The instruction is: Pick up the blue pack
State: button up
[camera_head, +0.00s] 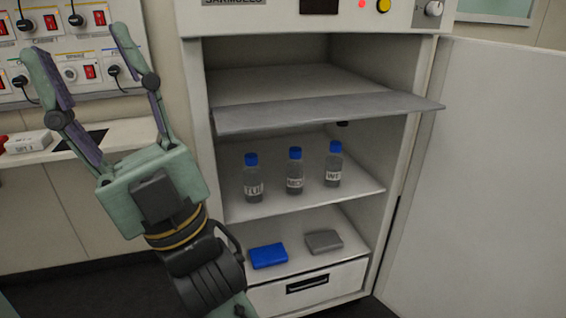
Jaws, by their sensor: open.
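The blue pack (268,256) lies flat on the lowest shelf of the open cabinet, near its left front. A grey pack (323,241) lies just to its right, apart from it. My gripper (82,58) is open and empty, raised at the left of the picture with its fingers pointing up. It is outside the cabinet, up and to the left of the blue pack. My arm reaches up from the bottom, close to the left side of the blue pack in the picture.
Three blue-capped bottles (295,172) stand on the middle shelf above the packs. A grey shelf (325,113) juts out above them. The cabinet door (490,170) stands open at right. A drawer (307,287) is below. At left, a counter (125,135) holds a white box (28,141).

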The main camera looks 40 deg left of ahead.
aim_at(272, 255)
jog(key=u, duration=1.1)
jog(key=l+u, duration=0.3)
jog(key=l, duration=0.75)
jog(key=l+u, duration=0.25)
jog(key=l, duration=0.8)
jog(key=i+l, duration=0.1)
jog(key=l, duration=0.2)
jog(key=i+l+u, duration=0.15)
jog(key=i+l, duration=0.1)
jog(key=i, duration=0.6)
